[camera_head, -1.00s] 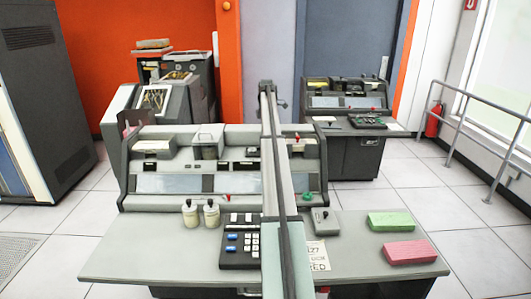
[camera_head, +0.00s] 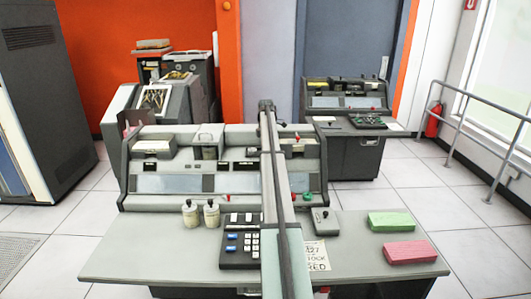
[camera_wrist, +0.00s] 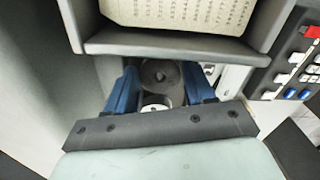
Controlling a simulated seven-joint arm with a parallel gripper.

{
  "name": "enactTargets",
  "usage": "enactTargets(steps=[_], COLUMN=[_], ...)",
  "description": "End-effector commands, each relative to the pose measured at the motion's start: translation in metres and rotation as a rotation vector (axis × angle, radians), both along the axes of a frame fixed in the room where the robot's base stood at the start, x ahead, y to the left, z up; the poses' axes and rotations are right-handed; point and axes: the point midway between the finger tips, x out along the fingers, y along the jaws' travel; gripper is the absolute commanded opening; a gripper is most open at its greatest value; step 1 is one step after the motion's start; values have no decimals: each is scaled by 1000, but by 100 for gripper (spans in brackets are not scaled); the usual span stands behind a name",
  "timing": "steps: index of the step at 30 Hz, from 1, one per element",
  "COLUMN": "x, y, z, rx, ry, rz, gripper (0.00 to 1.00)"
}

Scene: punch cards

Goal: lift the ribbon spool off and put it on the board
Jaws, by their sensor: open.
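A dark grey round disc with a small centre hub (camera_wrist: 160,75), which looks like the ribbon spool, sits between my fingers in the wrist view. A paler round part (camera_wrist: 155,102) shows beside it, partly hidden by my gripper's housing. My gripper (camera_wrist: 161,82) is open, with one blue finger on each side of the disc; I cannot tell whether they touch it. In the head view my arm hides the spool and my fingers. I cannot tell which surface is the board; the light grey desk top (camera_head: 150,255) is the wide flat one.
A grey tray of punch cards (camera_wrist: 185,12) is close to my fingers. A keypad (camera_head: 240,240), two pale bottles (camera_head: 200,213), a green block (camera_head: 391,221) and a pink block (camera_head: 412,252) stand on the desk. Its left part is clear.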

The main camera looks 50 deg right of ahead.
Motion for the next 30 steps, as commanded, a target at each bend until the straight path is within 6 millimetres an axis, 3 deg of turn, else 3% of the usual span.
enactTargets(steps=[2, 14, 23, 30], x=[0, 0, 0, 1], y=[0, 0, 0, -1], z=[0, 0, 3, 25], rx=[0, 0, 0, -2], ry=[0, 0, 0, -1], rz=[0, 0, 0, 0], gripper=[54, 17, 17, 17])
